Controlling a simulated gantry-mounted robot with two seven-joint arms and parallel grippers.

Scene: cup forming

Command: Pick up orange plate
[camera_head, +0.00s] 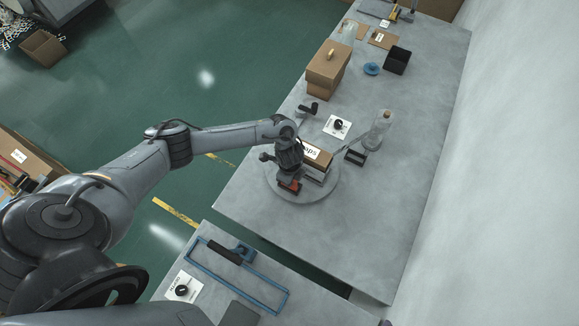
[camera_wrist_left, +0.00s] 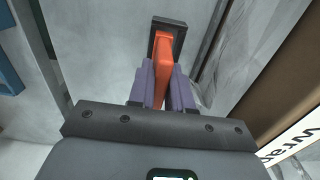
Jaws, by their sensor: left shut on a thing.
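The orange plate (camera_wrist_left: 162,62) stands on edge between the two purple fingers of my left gripper (camera_wrist_left: 164,82) in the left wrist view. The fingers press on it from both sides. Its far end meets a dark block (camera_wrist_left: 179,36); I cannot tell whether the plate is clear of that block. In the head view a small bit of orange (camera_head: 291,186) shows under my left gripper (camera_head: 289,184), above the round grey disc (camera_head: 325,192) on the table. Most of the plate is hidden there by the gripper. My right gripper is not in view.
A lidded cardboard box (camera_head: 327,70) is farther back. The grey table (camera_head: 385,225) is bare at the front right.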

